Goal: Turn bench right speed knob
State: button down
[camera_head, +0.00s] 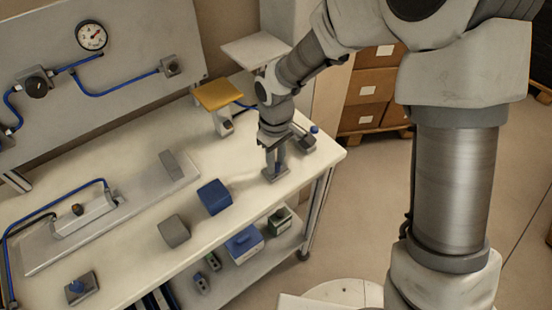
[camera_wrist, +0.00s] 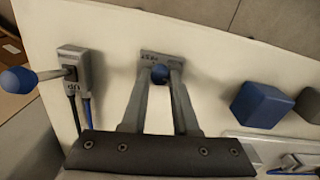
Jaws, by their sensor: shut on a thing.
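The right speed knob (camera_wrist: 159,74) is a small blue knob on a grey base plate with a label, on the bench top. My gripper (camera_wrist: 160,80) is shut on it, one finger on each side, as the wrist view shows. In the head view my gripper (camera_head: 276,172) points down at the right end of the bench (camera_head: 130,225). There the fingers mostly hide the knob and its base.
A grey lever box (camera_wrist: 75,68) with a blue ball handle (camera_wrist: 17,80) stands close by; the ball also shows in the head view (camera_head: 314,129). A blue block (camera_head: 214,196) and a grey block (camera_head: 174,231) lie along the bench. A yellow-topped stand (camera_head: 219,95) is behind.

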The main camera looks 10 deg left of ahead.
jog(key=shift+n, duration=0.4)
jog(key=c, duration=0.7)
grip_release()
notch_tip(320, 180, up, 18)
jog(key=shift+f+p, duration=0.25)
jog(key=shift+p, duration=0.55)
